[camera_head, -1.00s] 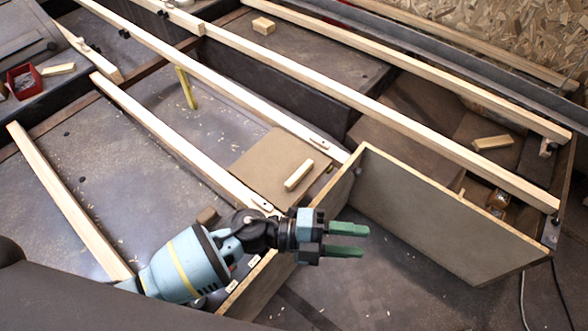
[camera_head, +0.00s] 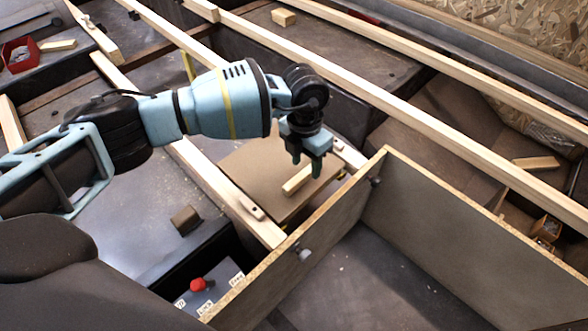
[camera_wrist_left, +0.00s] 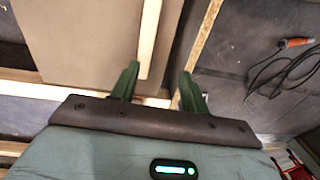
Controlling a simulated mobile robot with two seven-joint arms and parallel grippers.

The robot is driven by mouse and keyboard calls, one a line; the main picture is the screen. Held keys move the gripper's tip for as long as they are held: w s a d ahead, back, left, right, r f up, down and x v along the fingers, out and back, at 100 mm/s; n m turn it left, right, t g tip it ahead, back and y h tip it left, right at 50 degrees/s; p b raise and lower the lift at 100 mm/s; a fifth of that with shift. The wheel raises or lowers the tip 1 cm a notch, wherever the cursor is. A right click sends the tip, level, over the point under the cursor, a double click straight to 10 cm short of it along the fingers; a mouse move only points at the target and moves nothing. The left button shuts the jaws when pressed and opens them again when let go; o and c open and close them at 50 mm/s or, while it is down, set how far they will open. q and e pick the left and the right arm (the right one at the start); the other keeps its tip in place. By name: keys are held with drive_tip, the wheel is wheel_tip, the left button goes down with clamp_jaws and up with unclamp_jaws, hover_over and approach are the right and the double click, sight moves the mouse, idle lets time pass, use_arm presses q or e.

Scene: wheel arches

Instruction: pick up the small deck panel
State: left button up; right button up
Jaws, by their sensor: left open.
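The small deck panel (camera_head: 243,165) is a flat brown board with a pale wooden batten (camera_head: 296,181) on top, lying among the timber rails. My left gripper (camera_head: 306,168) points down over the panel's right part, by the batten, open and empty. In the left wrist view, the panel (camera_wrist_left: 90,40) fills the upper left, and the batten (camera_wrist_left: 150,38) runs up from between the two green fingers (camera_wrist_left: 160,84). I cannot tell how far the fingertips are above it. My left arm hides part of the panel's far side. My right gripper is not in view.
An upright board (camera_head: 460,240) and a long side board (camera_head: 300,245) meet at a corner close right of the panel. A timber rail (camera_head: 225,190) runs along its left. A red knob (camera_head: 198,285) is near the front. A cable (camera_wrist_left: 285,68) lies on the floor.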

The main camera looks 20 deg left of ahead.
sight(303, 174)
use_arm(q)
drive_tip(key=shift+w+a+r+y, duration=0.1)
drive_tip(key=shift+w+a+y, duration=0.2)
drive_tip(key=shift+w+a, duration=0.25)
drive_tip(key=shift+w+a+r, duration=0.15)
drive_tip(key=shift+w, duration=0.05)
drive_tip(key=shift+f+b, duration=0.55)
drive_tip(key=shift+f, duration=0.95)
wheel_tip(303, 174, down, 4)
drive_tip(key=shift+w+f+b, duration=0.1)
drive_tip(key=shift+f+b, duration=0.1)
drive_tip(key=shift+b, duration=1)
drive_tip(key=shift+f, duration=0.25)
drive_tip(key=shift+r, duration=0.1)
drive_tip(key=shift+c, duration=0.6)
drive_tip(key=c, duration=0.7)
clamp_jaws()
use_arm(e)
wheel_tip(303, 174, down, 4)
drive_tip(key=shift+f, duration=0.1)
